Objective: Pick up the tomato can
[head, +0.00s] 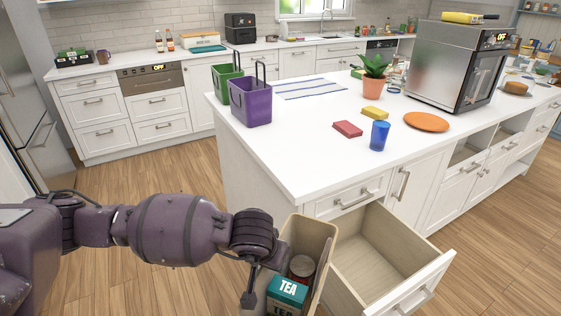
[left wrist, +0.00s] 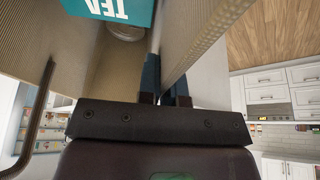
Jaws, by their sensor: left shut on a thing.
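A can (head: 302,268) with a grey metal top and a reddish-brown side stands inside a tall tan bin (head: 325,235), behind a teal tea box (head: 287,291). Its label cannot be read. In the left wrist view, the can's round end (left wrist: 125,31) shows beside the tea box (left wrist: 110,10). My left gripper (left wrist: 165,75) has one dark finger on each side of the bin's wall (left wrist: 207,45) and is shut on that wall, apart from the can. In the head view its fingers are hidden. My right gripper is not in view.
An open, empty drawer (head: 372,258) juts from the white island (head: 300,150) beside the bin. On the island stand a purple basket (head: 250,103), a green basket (head: 222,85), a blue cup (head: 380,135), sponges and an orange plate (head: 426,122). The wooden floor at left is clear.

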